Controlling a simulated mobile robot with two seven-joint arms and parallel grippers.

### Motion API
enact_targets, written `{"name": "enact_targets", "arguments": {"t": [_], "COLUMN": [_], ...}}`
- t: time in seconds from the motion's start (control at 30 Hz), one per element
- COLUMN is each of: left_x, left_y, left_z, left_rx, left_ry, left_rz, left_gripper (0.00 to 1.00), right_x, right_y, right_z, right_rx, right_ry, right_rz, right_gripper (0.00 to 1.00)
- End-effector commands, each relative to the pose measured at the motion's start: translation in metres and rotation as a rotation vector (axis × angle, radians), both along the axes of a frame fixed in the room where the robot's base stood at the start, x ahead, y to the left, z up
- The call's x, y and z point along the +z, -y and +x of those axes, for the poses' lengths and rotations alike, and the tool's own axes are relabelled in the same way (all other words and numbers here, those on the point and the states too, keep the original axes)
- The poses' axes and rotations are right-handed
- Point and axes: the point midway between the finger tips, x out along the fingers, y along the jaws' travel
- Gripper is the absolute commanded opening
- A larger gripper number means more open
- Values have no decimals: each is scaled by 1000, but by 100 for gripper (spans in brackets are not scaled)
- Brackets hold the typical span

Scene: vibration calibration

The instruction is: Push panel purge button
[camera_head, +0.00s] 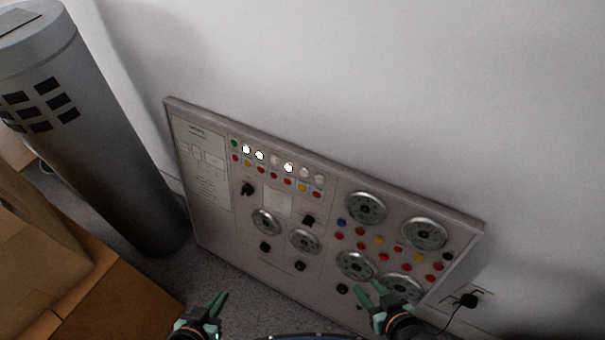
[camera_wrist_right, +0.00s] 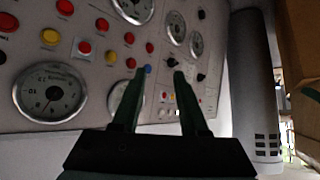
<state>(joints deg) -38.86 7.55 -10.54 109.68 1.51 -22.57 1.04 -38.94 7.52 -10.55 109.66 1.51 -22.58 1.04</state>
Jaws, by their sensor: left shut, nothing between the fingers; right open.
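The grey control panel (camera_head: 215,222) leans against the wall, with rows of red, yellow, blue and black buttons, white lamps, knobs and round gauges. Labels are too small to read, so I cannot tell which button is purge. My right gripper (camera_head: 370,294) is open and empty in front of the panel's lower right part. In the right wrist view its fingers (camera_wrist_right: 162,78) point at the panel, with a blue button (camera_wrist_right: 148,69) beyond them and a white-framed red button (camera_wrist_right: 84,47) to their left. My left gripper (camera_head: 219,303) is shut and empty, below the panel's left part.
A tall grey cylinder (camera_head: 110,150) stands left of the panel. Cardboard boxes (camera_head: 105,290) lie at the lower left. A black plug (camera_head: 468,299) with a cable sits in a wall socket at the right. Carpet shows between the boxes and the panel.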

Motion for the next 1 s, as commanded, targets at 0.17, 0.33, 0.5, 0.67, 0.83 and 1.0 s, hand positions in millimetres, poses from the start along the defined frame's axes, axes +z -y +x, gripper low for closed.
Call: {"name": "enact_targets", "arguments": {"t": [0.17,0.33,0.5,0.67,0.83,1.0], "left_x": [0,0,0,0,0,0], "left_y": [0,0,0,0,0,0], "left_z": [0,0,0,0,0,0], "left_rx": [0,0,0,0,0,1], "left_ry": [0,0,0,0,0,0], "left_rz": [0,0,0,0,0,-1], "left_gripper": [0,0,0,0,0,0], "right_x": [0,0,0,0,0,0], "right_y": [0,0,0,0,0,0], "right_z": [0,0,0,0,0,0], "right_rx": [0,0,0,0,0,0], "right_ry": [0,0,0,0,0,0], "right_rz": [0,0,0,0,0,0], "right_gripper": [22,3,0,0,0,0]}}
